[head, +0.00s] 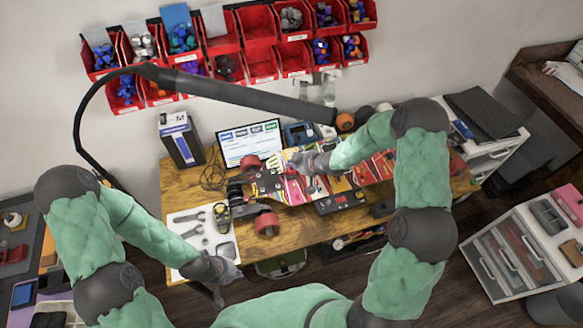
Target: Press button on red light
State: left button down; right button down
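A skateboard (292,187) with red wheels lies across the wooden workbench, its deck patterned in red, yellow and white. My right gripper (296,161) is above the board's left half, close to the screen's lower right corner; its fingers are too small to read. My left gripper (218,294) hangs low at the bench's front left edge, by the white tool mat (195,218), apart from the board. A dark box (340,201) with small reddish spots sits at the board's front edge. I cannot tell which thing is the red light, or see its button.
A lit screen (250,143) with coloured labels stands behind the board. A blue-and-dark box (181,139) stands to its left. Red parts bins (262,64) hang on the wall. A black jointed arm (225,92) crosses above the bench. White drawers (512,258) stand right.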

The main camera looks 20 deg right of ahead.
dwell(0.4)
jog(key=shift+f+b, duration=0.35)
jog(key=shift+f, duration=0.1)
jog(key=shift+f, duration=0.4)
dwell(0.6)
jog(key=shift+r, duration=0.1)
jog(key=shift+r+p, duration=0.45)
jog(key=shift+r, duration=0.35)
notch_tip(320, 180, up, 6)
jog(key=p, duration=0.5)
jog(key=shift+s, duration=0.1)
